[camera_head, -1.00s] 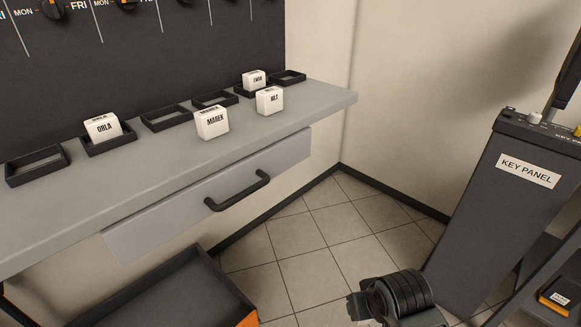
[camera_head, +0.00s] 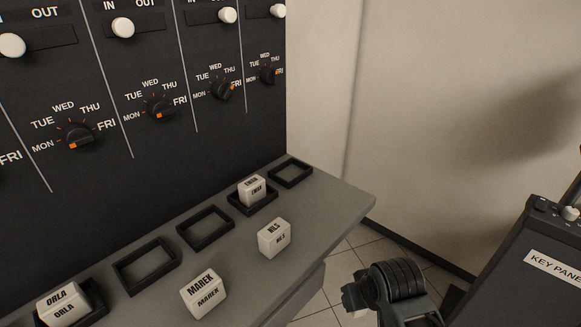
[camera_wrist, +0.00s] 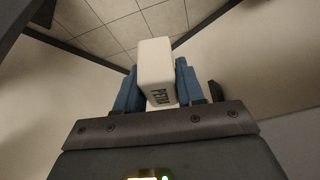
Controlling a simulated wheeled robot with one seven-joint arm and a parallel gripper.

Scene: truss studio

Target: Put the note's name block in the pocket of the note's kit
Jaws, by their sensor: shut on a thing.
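My gripper (camera_wrist: 157,78) shows in the wrist view. Its blue fingers are shut on a white name block (camera_wrist: 155,60), whose dark lettering seems to begin "PE". In the head view, white blocks are on the grey shelf: ORLA (camera_head: 64,305) in a black pocket at lower left, MAREK (camera_head: 203,294) and NILS (camera_head: 274,239) on the bare shelf, and a block with small, hard-to-read lettering (camera_head: 252,190) in another pocket. Empty black pockets (camera_head: 119,277), (camera_head: 181,236) and (camera_head: 276,176) stand along the shelf's back. No note is visible.
A dark wall panel (camera_head: 110,170) above the shelf carries IN/OUT sliders and day dials with orange marks. A dark cabinet labelled KEY PANEL (camera_head: 540,285) stands at right. The shelf (camera_head: 330,205) is bare at its right end. Tiled floor lies between shelf and cabinet.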

